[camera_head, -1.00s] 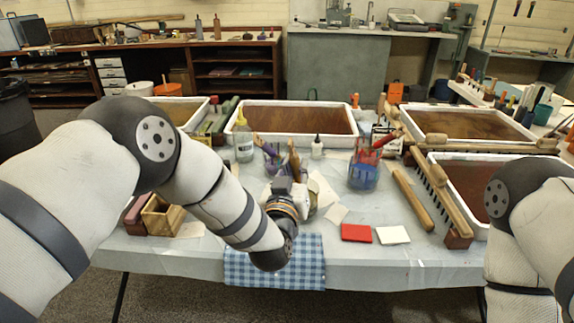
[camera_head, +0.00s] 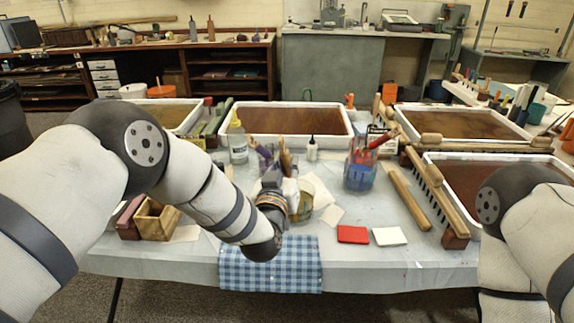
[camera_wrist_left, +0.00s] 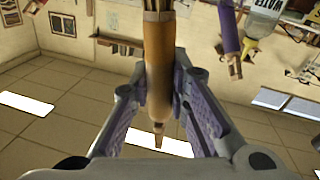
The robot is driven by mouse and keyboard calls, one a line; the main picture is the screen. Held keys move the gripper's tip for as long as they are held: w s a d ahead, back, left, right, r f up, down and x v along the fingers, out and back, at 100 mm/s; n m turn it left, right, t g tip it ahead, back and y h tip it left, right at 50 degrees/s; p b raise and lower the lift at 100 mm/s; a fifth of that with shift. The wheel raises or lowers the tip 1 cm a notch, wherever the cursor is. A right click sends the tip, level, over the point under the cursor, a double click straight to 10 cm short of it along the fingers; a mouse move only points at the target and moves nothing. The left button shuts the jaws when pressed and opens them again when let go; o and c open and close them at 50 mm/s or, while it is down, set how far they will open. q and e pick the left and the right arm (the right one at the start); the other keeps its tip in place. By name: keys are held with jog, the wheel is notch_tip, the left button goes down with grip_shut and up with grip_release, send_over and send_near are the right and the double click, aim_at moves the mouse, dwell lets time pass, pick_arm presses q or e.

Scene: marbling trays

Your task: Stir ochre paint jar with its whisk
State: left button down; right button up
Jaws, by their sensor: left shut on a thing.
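My left gripper (camera_head: 278,182) is over the middle of the table, above the blue checked cloth. In the left wrist view its two fingers (camera_wrist_left: 158,125) are closed around the brown wooden handle (camera_wrist_left: 157,75) of a whisk, whose thin wires show at the top edge. The wire tips are out of that view. A jar with an ochre tone (camera_head: 305,203) stands just right of the gripper in the head view, partly hidden by it. Whether the whisk is inside the jar cannot be told. My right arm is at the right edge; its gripper is out of view.
Upright tools (camera_head: 284,158) stand behind the gripper. A water bottle (camera_head: 237,145), a small white bottle (camera_head: 312,150) and a blue paint jar (camera_head: 361,174) stand around it. A red card (camera_head: 352,234) and a wooden box (camera_head: 157,217) lie near the front. Marbling trays (camera_head: 285,105) line the back.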

pick_arm(q)
jog(key=shift+r, duration=4.45)
jog(key=shift+r, duration=2.4)
